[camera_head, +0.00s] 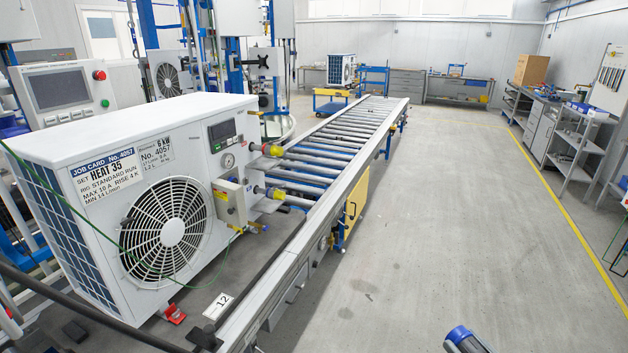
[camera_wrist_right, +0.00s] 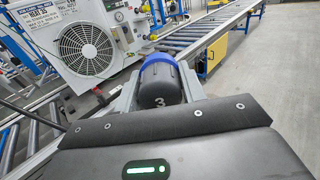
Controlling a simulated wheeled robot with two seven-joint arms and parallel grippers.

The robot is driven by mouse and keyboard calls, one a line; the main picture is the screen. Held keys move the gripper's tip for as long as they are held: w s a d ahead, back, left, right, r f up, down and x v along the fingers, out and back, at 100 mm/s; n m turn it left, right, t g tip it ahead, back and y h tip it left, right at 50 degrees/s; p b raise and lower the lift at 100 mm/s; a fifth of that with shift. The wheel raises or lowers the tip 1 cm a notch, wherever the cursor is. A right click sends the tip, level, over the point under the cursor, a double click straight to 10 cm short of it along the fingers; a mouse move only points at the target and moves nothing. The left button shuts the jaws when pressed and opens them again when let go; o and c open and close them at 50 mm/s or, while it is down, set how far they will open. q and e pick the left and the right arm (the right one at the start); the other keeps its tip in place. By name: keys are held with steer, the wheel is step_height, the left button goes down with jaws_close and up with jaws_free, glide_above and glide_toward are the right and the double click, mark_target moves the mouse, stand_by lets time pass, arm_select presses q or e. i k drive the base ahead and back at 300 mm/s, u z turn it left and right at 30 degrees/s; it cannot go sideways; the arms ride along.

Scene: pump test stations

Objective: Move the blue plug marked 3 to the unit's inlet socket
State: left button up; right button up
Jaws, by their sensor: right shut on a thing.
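The blue plug marked 3 (camera_wrist_right: 160,84) is a dark cylinder with a blue end. My right gripper (camera_wrist_right: 157,76) is shut on it, with grey fingers on both sides. The plug (camera_head: 465,340) also shows at the bottom edge of the head view, over the floor to the right of the conveyor, well apart from the unit. I cannot tell which is the inlet. My left gripper is not in view.
The roller conveyor (camera_head: 345,150) runs away from me past the unit. A thin green cable (camera_head: 95,232) hangs across the unit's front. The number 12 plate (camera_head: 218,305) lies by the near rail. The floor (camera_head: 460,190) right of the conveyor is clear.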

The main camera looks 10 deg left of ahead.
mark_target(232, 179)
steer(key=z, duration=0.05)
steer(key=i, duration=0.95)
steer(key=u, duration=1)
steer(key=i, duration=0.75)
steer(key=u, duration=0.85)
